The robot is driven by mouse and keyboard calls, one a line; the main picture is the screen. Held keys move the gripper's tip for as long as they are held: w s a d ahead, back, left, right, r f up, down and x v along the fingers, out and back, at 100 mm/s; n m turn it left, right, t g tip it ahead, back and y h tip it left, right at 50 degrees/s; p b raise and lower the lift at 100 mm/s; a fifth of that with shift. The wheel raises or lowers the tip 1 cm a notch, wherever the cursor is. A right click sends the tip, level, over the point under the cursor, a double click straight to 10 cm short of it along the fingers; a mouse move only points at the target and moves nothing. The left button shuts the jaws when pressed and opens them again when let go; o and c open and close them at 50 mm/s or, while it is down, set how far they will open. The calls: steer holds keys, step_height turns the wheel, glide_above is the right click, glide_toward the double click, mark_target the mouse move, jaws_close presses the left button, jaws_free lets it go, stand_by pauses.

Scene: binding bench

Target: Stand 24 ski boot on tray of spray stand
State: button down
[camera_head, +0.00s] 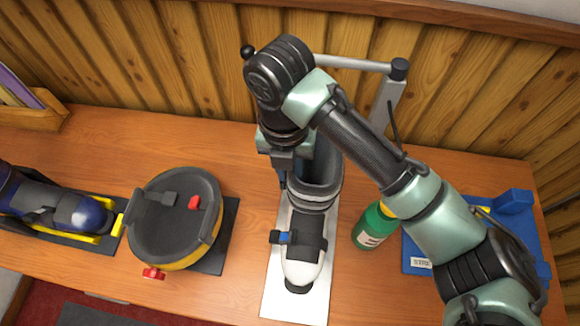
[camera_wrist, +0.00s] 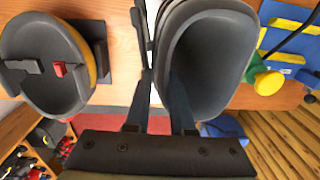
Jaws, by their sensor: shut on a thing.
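A white and grey ski boot (camera_head: 305,262) with dark straps and a blue buckle is upright, toe toward the front of the bench. Its grey cuff also shows in the wrist view (camera_wrist: 215,60). No number on it is readable. My gripper (camera_head: 283,170) is shut on the cuff wall; in the wrist view its fingers (camera_wrist: 162,85) lie one inside and one outside the cuff. The boot is over the pale tray (camera_head: 270,300) of the stand, whose grey post (camera_head: 388,100) rises behind. I cannot tell whether the sole touches the tray.
A green bottle (camera_head: 374,226) stands close right of the boot. A blue tray (camera_head: 418,245) lies farther right. A round black and yellow device (camera_head: 165,225) with red parts is at left, beside another boot (camera_head: 60,205) in a yellow-and-black holder. A wooden wall is behind.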

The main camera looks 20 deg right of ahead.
steer(key=shift+f+b, duration=0.35)
steer(key=c, duration=0.7)
jaws_free()
steer(key=r, duration=1.3)
steer(key=shift+w+a, duration=0.15)
steer(key=shift+a, duration=0.1)
